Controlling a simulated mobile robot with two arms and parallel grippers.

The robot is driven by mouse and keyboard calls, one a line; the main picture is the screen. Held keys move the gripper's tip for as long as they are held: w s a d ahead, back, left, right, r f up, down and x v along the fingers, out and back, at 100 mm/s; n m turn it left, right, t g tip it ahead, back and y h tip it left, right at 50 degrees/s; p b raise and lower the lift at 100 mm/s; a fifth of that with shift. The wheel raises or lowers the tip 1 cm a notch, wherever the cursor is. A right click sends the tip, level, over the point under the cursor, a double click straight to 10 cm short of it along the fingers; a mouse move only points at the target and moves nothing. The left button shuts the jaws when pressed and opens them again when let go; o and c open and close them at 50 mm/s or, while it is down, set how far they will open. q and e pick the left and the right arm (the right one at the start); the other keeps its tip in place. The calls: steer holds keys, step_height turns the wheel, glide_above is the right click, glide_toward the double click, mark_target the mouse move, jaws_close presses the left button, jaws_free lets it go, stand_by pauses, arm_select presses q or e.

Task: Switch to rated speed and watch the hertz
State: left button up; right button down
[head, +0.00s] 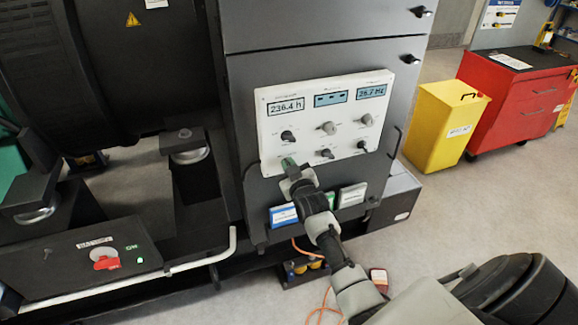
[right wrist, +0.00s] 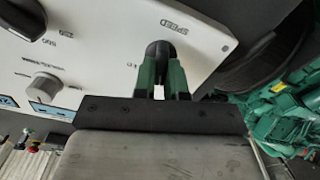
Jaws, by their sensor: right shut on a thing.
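The white control panel (head: 330,105) is on the dark genset cabinet. Its left display (head: 286,106) reads 236.4 h, the middle display (head: 331,98) shows dashes, and the hertz display (head: 372,91) seems to read 36.7 Hz, in small digits. My right gripper (head: 289,164) is at the panel's lower left knob and hides it in the head view. In the right wrist view its green fingers (right wrist: 162,78) are shut on the black speed knob (right wrist: 160,50), below the printed word SPEED. The knob's pointer direction is hidden. My left gripper is out of view.
Other knobs (head: 363,120) sit close to the right on the panel. A red switch (head: 106,262) with a green lamp is on a box at lower left. A yellow bin (head: 440,125) and red tool cabinet (head: 515,100) stand at right, with free floor before them.

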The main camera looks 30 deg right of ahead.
steer(key=shift+d+r+m, duration=0.1)
steer(key=shift+d+m, duration=0.1)
steer(key=shift+m, duration=2.1)
steer(key=shift+d+m, duration=0.2)
steer(key=shift+m, duration=2.1)
steer(key=c, duration=1.2)
jaws_free()
steer(key=b+v, duration=0.1)
steer(key=v, duration=0.9)
steer(key=shift+s+a+b, duration=0.15)
steer(key=shift+s+b, duration=0.2)
